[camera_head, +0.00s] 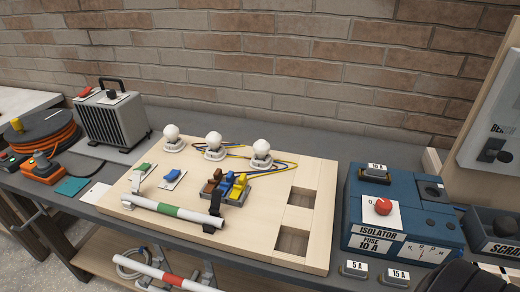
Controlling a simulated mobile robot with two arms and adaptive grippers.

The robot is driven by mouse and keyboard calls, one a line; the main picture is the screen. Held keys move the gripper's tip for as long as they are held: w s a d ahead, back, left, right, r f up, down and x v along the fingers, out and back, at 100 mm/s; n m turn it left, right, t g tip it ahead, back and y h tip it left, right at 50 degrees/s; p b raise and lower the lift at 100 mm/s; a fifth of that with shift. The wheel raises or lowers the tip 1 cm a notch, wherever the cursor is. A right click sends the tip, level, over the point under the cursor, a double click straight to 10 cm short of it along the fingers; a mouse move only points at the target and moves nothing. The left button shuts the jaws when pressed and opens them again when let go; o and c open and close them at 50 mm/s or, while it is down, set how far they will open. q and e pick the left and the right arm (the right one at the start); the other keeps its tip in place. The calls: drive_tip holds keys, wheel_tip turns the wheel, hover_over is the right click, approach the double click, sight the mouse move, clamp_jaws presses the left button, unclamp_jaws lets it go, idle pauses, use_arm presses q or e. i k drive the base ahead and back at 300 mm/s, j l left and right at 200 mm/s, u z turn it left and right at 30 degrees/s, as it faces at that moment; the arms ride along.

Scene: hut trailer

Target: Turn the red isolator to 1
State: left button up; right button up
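The red isolator knob (383,207) sits on a white plate on the front part of a blue box (350,185), right of centre. A white label (377,231) below it reads ISOLATOR, with FUSE 10 A under that. A small 0 shows on the plate left of the knob. No 1 is legible, and the knob is too small to tell which way it points.
A pale wooden board (260,235) with three bulbs, coloured levers and a green-banded white tube lies left of the box. Fuses marked 5 A (354,269) and 15 A (396,274) lie before it. A black ribbed object (455,277) is at lower right.

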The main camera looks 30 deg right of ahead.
sight(384, 206)
drive_tip(key=z, duration=2)
